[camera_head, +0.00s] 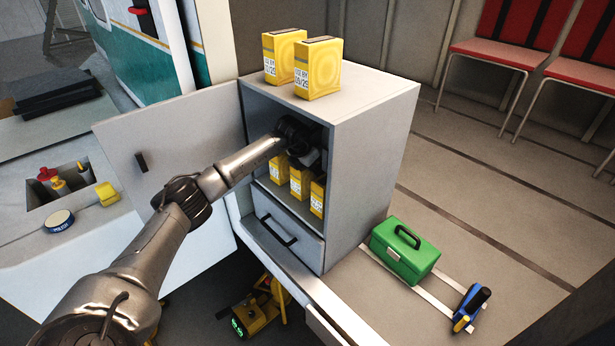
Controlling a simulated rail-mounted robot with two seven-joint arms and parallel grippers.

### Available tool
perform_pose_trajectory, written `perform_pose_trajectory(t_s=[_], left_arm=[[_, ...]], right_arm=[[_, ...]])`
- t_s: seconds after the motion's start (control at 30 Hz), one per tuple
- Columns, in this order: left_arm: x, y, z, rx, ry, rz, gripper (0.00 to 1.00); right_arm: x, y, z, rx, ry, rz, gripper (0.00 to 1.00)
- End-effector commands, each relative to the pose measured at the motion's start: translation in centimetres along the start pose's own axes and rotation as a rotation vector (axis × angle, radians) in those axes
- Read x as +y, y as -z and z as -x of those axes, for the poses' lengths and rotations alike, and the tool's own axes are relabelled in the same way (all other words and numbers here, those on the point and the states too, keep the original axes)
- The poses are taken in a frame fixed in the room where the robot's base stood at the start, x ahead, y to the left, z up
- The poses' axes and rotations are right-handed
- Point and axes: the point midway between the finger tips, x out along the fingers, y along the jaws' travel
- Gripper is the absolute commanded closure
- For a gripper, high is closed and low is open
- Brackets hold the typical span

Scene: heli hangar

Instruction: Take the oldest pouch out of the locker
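The grey locker (370,125) stands in the middle with its door (170,135) swung open to the left. Two yellow pouches with white "USE BY" labels stand upright on its top: a left one (284,55) and a right one (318,68). Their dates are too small to read surely. Three more yellow pouches (299,180) stand in the locker on the shelf above the drawer; their labels are unreadable. My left gripper (305,150) reaches into the dark upper part of the opening, above these pouches. Its fingers are hidden in shadow. My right gripper is not in view.
A closed drawer (275,232) with a black handle is below the shelf. A green box (404,250) and a blue tool (471,307) lie right of the locker. The left counter has a recessed bin (45,195), a blue tin (59,221) and a yellow block (107,194).

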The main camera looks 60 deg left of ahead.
Motion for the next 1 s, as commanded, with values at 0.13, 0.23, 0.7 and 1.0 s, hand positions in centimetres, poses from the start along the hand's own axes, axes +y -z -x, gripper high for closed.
perform_pose_trajectory(t_s=[0.13, 0.23, 0.7, 1.0], left_arm=[[0.0, 0.02, -0.01, 0.0, 0.0, 0.0, 0.08], [0.0, 0.05, -0.08, 0.001, 0.0, 0.0, 0.08], [0.0, 0.07, -0.12, 0.001, 0.0, 0.0, 0.48], [0.0, 0.07, -0.12, 0.0, 0.0, 0.0, 0.77]], right_arm=[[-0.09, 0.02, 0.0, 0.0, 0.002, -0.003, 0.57], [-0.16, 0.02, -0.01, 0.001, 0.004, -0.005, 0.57], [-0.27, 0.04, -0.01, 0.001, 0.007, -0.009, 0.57], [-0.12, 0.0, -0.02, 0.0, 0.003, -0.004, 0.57]])
